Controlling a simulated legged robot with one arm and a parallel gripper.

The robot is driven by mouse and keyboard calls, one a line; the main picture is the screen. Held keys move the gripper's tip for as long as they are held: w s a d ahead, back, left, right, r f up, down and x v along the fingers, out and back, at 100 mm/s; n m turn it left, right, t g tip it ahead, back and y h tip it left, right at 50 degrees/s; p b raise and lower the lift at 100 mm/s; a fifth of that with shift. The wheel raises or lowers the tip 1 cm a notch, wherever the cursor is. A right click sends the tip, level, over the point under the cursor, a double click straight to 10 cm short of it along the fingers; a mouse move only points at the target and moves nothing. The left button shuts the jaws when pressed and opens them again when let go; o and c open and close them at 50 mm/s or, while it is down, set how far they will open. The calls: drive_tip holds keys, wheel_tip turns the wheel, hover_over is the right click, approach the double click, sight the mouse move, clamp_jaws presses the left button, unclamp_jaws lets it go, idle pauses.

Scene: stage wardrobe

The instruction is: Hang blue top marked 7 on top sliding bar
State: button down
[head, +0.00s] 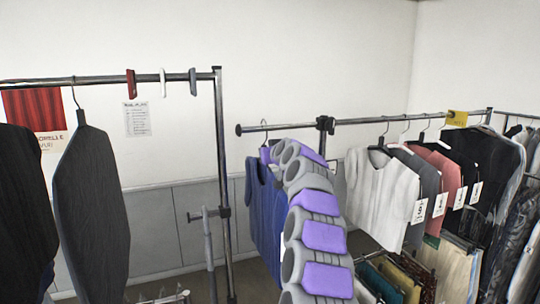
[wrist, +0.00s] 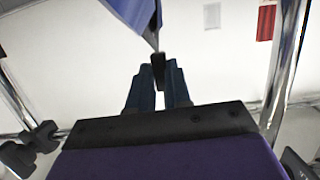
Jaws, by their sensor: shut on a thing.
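The blue top (head: 266,212) hangs upright below the left end of the top sliding bar (head: 350,122), partly covered by my arm. Its hanger hook (head: 264,123) shows at the bar's height; I cannot tell whether it rests on the bar. No number is readable on the top. In the wrist view my gripper (wrist: 158,78) is shut on a dark piece, apparently of the hanger, with blue cloth (wrist: 135,14) just beyond the fingers. In the head view my gripper is hidden by my arm.
A white top (head: 378,195) and several other tagged garments hang further right on the bar. A left rack (head: 110,79) holds dark garments and red, white and grey clips. A yellow tag (head: 456,118) sits near the bar's right end. Folded clothes lie below.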

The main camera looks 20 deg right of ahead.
drive_tip(key=shift+a+f, duration=0.2)
drive_tip(key=shift+a, duration=0.35)
drive_tip(key=shift+a+f+b, duration=0.15)
drive_tip(key=shift+f+b, duration=0.05)
drive_tip(key=shift+b, duration=0.25)
drive_tip(key=shift+d+f+b, duration=0.3)
drive_tip(key=shift+d+f, duration=0.05)
drive_tip(key=shift+d, duration=0.55)
drive_tip(key=c, duration=1.4)
unclamp_jaws()
drive_tip(key=shift+a, duration=0.1)
drive_tip(key=shift+c, duration=0.2)
drive_tip(key=o, duration=0.5)
drive_tip(key=shift+a+r, duration=0.1)
drive_tip(key=shift+a, duration=0.5)
drive_tip(key=shift+c, duration=0.2)
drive_tip(key=shift+d, duration=0.1)
